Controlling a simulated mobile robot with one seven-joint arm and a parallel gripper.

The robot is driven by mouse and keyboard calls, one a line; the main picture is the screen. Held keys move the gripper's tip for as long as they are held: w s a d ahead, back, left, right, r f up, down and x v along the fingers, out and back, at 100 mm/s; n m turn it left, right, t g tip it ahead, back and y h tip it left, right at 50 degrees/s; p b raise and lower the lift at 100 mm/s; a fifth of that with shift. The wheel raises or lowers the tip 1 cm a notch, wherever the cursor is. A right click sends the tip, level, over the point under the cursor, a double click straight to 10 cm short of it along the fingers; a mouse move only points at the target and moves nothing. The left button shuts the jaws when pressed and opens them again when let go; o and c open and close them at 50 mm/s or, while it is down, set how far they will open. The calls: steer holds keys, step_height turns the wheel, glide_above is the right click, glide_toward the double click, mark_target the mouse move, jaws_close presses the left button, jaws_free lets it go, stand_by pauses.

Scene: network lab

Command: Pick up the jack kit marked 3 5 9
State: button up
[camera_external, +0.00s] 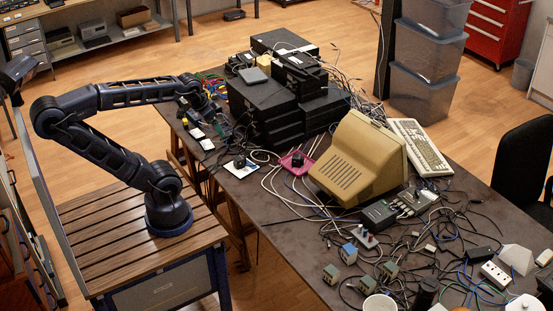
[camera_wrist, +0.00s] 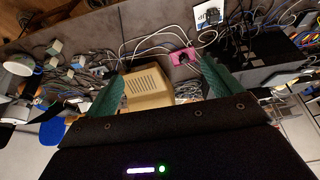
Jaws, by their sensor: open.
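I cannot read the mark 3 5 9 in either view, so I cannot tell which item is the jack kit. Small box-like pieces that may be jacks stand on the near table: a blue-topped one (camera_external: 348,253) and greenish ones (camera_external: 331,274). A white card (camera_external: 240,167) with a dark item on it lies left of a pink tray (camera_external: 297,162) holding a dark item. The card (camera_wrist: 208,15) and tray (camera_wrist: 181,57) also show in the wrist view. My gripper (camera_wrist: 162,76) is open and empty, its green fingers wide apart. Outside, it is over the table's far-left end, partly lost in clutter.
A beige monitor (camera_external: 358,160) stands mid-table, with a keyboard (camera_external: 420,147) behind it. Stacked black boxes (camera_external: 265,105) stand near my gripper. Loose cables cover much of the table. A bare strip of tabletop (camera_external: 265,215) runs along the left edge.

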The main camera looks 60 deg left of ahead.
steer(key=c, duration=0.5)
steer(key=shift+c, duration=0.2)
